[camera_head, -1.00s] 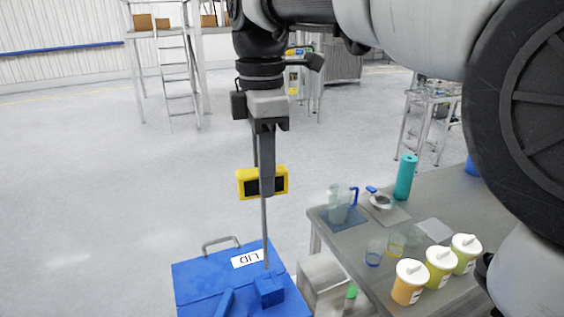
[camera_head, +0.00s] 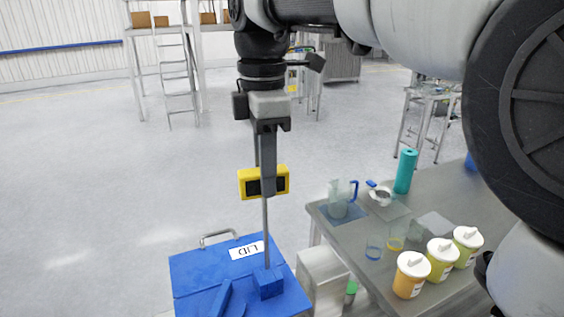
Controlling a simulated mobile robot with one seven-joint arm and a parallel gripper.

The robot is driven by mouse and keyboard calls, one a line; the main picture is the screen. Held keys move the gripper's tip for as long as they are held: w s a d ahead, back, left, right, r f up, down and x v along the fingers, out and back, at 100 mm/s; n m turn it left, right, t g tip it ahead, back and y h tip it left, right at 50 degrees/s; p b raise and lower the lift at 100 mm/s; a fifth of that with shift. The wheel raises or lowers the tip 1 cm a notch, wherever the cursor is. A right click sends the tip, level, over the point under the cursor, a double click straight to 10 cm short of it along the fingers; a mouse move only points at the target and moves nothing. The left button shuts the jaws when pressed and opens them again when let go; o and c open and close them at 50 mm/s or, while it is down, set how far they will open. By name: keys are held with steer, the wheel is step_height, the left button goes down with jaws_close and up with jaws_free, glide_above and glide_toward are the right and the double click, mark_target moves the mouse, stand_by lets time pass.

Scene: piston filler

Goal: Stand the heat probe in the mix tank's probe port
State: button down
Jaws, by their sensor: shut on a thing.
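The heat probe (camera_head: 264,184) has a yellow head with a dark display and a long thin grey stem. My gripper (camera_head: 267,190) points down and is shut on the yellow head; its near finger covers part of the display. The stem hangs upright. Its lower end meets the blue block-like probe port (camera_head: 268,284) on the mix tank's blue lid (camera_head: 200,272). The tip is not visible, and I cannot tell how deep it sits in the port. A white LID label (camera_head: 247,250) lies behind the port.
A grey steel table (camera_head: 440,205) at right holds three lidded tubs (camera_head: 441,258), a clear jug (camera_head: 342,195), small glasses and a teal bottle (camera_head: 405,171). A grey box (camera_head: 322,275) stands between lid and table. The floor at left is clear.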

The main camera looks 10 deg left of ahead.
steer(key=shift+f, duration=0.25)
stand_by(0.4)
steer(key=shift+f+b, duration=0.65)
steer(key=shift+f, duration=0.5)
steer(key=b, duration=0.5)
glide_above(269, 268)
step_height(269, 268, down, 8)
steer(key=shift+w, duration=0.2)
stand_by(0.3)
steer(key=shift+f+b, duration=2.8)
steer(key=shift+f, duration=1.8)
steer(key=c, duration=1.4)
jaws_free()
